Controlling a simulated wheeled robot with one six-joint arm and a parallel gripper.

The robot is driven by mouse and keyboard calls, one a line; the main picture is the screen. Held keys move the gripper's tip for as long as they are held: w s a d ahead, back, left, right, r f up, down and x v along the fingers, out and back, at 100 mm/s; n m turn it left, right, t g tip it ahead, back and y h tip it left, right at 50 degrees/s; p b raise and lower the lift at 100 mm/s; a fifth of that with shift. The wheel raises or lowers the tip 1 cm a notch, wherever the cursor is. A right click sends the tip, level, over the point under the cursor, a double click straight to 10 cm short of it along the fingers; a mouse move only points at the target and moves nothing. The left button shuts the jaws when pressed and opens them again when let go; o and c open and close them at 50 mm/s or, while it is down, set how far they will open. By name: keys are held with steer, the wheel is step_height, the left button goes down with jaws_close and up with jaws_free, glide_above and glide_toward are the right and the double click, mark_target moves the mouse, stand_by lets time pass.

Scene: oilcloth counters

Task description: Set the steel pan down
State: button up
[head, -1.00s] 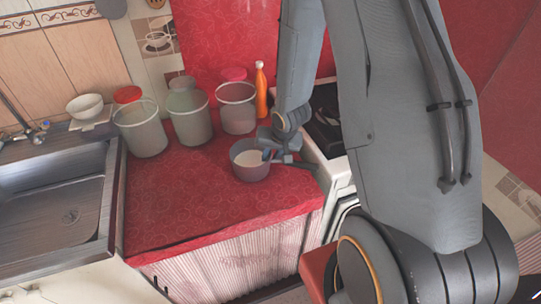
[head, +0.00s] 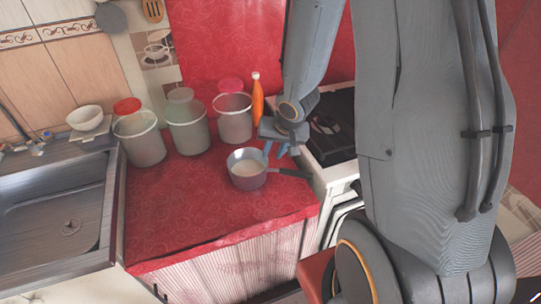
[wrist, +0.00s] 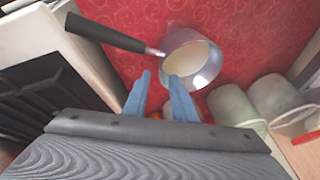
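The steel pan (head: 245,179) stands upright on the red counter, its dark handle (head: 288,172) pointing right toward the stove. It has a pale inside. In the wrist view the pan (wrist: 207,70) and its black handle (wrist: 105,33) lie beyond my fingertips. My gripper (head: 275,151) is just behind the pan, near where the handle joins it. In the wrist view my gripper (wrist: 158,85) is open, with its two blue fingers apart and nothing between them. The right finger overlaps the pan's rim in the picture; I cannot tell whether it touches.
Several lidded jars stand behind the pan, the nearest being a clear one (head: 235,127), with an orange bottle (head: 257,104) beside it. The black-topped stove (head: 335,130) is to the right and the sink (head: 60,215) to the left. The red counter's front (head: 190,225) is clear.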

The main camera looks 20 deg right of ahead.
steer(key=shift+p+v, duration=0.3)
steer(key=shift+v, duration=0.85)
steer(key=s+a+r+n+g, duration=0.2)
steer(key=s+a+r+n, duration=0.25)
steer(key=s+r, duration=0.6)
step_height(320, 180, down, 6)
steer(key=g+b, duration=0.1)
steer(key=b, duration=0.4)
steer(key=shift+s+f+h+b, duration=0.2)
steer(key=shift+s+h+b, duration=0.1)
steer(key=shift+h+b, duration=0.1)
steer(key=shift+s, duration=0.1)
